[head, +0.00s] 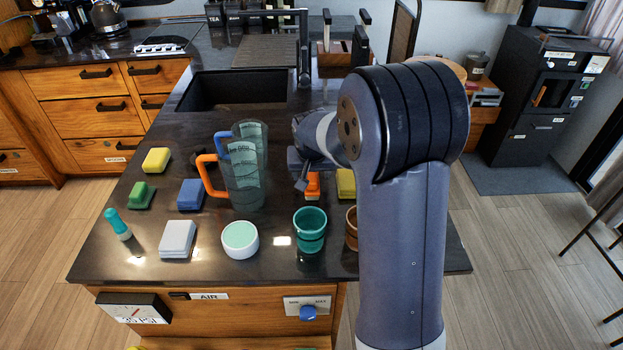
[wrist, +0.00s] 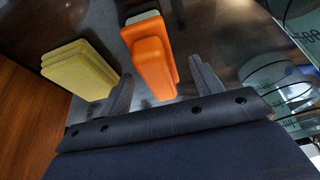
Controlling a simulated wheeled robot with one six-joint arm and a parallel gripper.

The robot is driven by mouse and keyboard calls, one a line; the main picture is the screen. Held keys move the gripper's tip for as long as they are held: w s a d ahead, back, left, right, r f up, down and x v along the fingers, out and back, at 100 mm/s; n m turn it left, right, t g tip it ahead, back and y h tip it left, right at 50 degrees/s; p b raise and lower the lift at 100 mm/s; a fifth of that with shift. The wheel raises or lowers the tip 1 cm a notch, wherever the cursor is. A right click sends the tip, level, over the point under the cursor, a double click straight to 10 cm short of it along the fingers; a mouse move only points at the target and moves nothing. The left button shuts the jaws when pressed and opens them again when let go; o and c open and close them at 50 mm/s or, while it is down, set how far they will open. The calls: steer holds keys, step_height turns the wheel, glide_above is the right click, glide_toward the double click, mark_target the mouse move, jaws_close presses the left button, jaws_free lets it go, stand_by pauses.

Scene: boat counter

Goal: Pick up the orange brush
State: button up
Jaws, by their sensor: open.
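The orange brush (wrist: 152,66) lies on the dark counter, with an orange grip on a paler base. In the wrist view it sits between and beyond my open fingers. My gripper (wrist: 165,85) is open, with one finger on each side of the brush's near end; I cannot tell how high it is above it. In the head view the brush (head: 312,186) shows partly, just below my gripper (head: 303,184). My arm hides part of the counter to its right.
A yellow sponge stack (wrist: 80,68) lies close to the left finger in the wrist view. Clear measuring jugs (head: 243,178) stand left of my gripper in the head view. A teal cup (head: 310,231) stands nearer the front edge. The sink (head: 235,92) is behind.

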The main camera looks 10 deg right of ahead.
steer(key=shift+x, duration=1.3)
steer(key=c, duration=1.1)
